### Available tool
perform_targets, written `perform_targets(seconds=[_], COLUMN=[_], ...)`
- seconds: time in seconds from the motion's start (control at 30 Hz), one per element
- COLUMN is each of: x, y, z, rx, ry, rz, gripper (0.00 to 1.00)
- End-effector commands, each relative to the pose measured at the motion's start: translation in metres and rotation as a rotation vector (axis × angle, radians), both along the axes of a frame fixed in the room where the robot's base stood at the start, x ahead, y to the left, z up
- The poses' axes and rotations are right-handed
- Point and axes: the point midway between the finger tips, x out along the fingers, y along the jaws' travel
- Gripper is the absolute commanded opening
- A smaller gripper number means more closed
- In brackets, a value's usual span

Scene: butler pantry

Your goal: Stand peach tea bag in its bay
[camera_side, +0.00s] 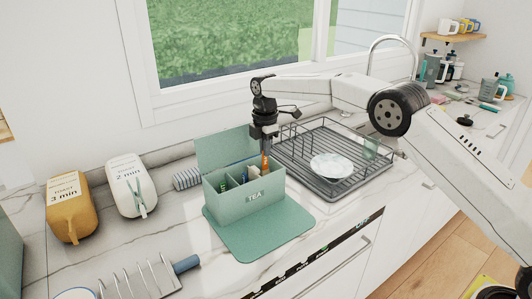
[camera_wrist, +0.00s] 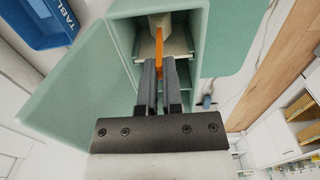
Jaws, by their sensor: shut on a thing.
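The green tea box (camera_side: 250,208) stands on a green mat (camera_side: 232,238) with its lid (camera_side: 225,147) open at the back. It is divided into bays, and several tea bags show in the left part. My gripper (camera_side: 265,146) is above the right part, pointing down, shut on the orange peach tea bag (camera_side: 264,163). The bag looks upright; its lower end is hidden by the box. In the wrist view the bag (camera_wrist: 159,54) shows edge-on at my fingertips (camera_wrist: 161,66), over the box's bays (camera_wrist: 180,43). Whether it touches the bay floor I cannot tell.
A dark dish rack (camera_side: 330,185) with a white plate (camera_side: 332,166) stands close on the right. White (camera_side: 131,186) and yellow (camera_side: 69,207) containers stand left, with a metal rack (camera_side: 140,281) in front. A blue lettered thing (camera_wrist: 40,24) shows in the wrist view.

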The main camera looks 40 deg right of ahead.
Motion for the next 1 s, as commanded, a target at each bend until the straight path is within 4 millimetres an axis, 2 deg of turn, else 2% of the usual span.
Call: perform_targets(seconds=[0.7,1.0], x=[0.0,0.0], y=[0.0,0.0], z=[-0.035,-0.041], rx=[0.0,0.0], ry=[0.002,0.0], rz=[0.0,0.001], gripper=[0.0,0.0])
